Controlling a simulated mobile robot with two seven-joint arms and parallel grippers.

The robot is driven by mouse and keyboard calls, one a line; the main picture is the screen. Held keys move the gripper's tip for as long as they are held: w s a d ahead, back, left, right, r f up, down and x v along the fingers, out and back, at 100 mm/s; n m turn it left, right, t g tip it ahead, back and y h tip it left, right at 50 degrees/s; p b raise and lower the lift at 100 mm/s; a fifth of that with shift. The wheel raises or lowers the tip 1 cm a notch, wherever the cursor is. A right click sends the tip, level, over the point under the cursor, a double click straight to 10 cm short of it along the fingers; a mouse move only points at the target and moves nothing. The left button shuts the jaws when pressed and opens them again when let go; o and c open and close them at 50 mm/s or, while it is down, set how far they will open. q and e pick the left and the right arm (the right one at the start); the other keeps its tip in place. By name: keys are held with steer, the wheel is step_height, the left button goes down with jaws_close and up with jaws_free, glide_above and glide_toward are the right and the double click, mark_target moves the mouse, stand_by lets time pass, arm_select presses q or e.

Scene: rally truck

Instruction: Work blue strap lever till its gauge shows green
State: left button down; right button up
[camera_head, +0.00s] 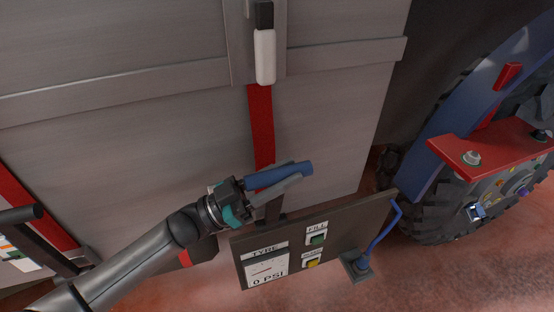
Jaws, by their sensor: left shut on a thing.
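The blue strap lever (288,174) crosses the lower end of a red strap (261,125) on the front of a large grey crate. My left gripper (270,183) comes in from the lower left and is shut on the lever, with a grey finger along its lower side. The lever points to the right and slightly up. I cannot make out its gauge; the gripper and arm cover the area around the lever's base. My right gripper is not in view.
A panel with a tyre gauge (267,272) reading 0 PSI, a green button (317,239) and a yellow button (313,261) stands just below the gripper. A dark lever (22,214) sits at far left. A wheel with a red bracket (490,146) is at right.

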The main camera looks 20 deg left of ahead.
arm_select(q)
steer(key=s+d+f+m+g+h+b, duration=0.1)
steer(key=s+d+f+m+g+b, duration=0.2)
steer(key=s+m, duration=0.7)
steer(key=shift+s+d+f+g, duration=0.2)
steer(key=shift+d+f+g, duration=1)
steer(key=shift+d+f, duration=1.05)
steer(key=shift+a+f, duration=0.3)
steer(key=c, duration=0.6)
jaws_free()
steer(key=shift+w+r, duration=0.1)
steer(key=shift+r, duration=0.05)
steer(key=b+v, duration=0.3)
steer(key=v, duration=1.2)
steer(key=shift+a, duration=0.1)
steer(key=shift+f, duration=0.25)
